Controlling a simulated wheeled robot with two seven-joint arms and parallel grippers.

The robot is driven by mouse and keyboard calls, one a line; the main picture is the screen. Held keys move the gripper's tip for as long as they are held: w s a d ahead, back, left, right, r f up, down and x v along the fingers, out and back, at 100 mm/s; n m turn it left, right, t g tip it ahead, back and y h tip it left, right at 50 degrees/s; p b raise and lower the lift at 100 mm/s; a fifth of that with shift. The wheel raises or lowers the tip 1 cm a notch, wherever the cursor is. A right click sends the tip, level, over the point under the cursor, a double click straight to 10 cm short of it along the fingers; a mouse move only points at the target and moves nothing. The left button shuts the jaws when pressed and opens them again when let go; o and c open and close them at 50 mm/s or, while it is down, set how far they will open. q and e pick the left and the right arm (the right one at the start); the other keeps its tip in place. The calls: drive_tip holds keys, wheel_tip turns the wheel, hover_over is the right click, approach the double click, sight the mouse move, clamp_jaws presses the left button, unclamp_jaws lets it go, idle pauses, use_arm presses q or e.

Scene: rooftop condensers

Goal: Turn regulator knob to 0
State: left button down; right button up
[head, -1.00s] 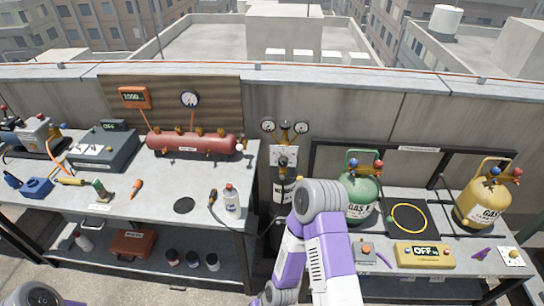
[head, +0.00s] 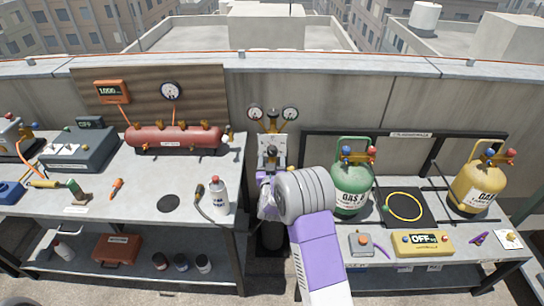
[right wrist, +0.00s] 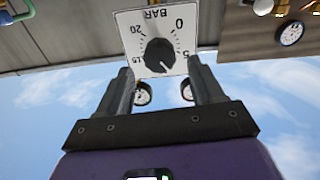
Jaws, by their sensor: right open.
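The black regulator knob (right wrist: 159,55) sits at the centre of a white BAR dial plate (right wrist: 127,22), which appears upside down in the right wrist view. A light pointer mark on the knob faces the lower right of the picture, away from the 0, below the 5. The dial plate also shows in the head view (head: 265,142), under two round gauges. My right gripper (right wrist: 164,77) is open, its fingers on either side of the plate's near part, with nothing between them. In the head view it is partly hidden behind my right arm. My left gripper is out of view.
A bench at left carries a red tank (head: 172,138) and a white bottle (head: 219,195). At right, a green gas cylinder (head: 352,188), a yellow cylinder (head: 476,190) and a yellow OFF box (head: 423,243) stand on a lower bench. A concrete wall is behind the regulator.

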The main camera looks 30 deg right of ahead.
sight(272, 153)
drive_tip(key=shift+x, duration=1.5)
drive_tip(key=c, duration=1.1)
drive_tip(key=shift+o, duration=0.2)
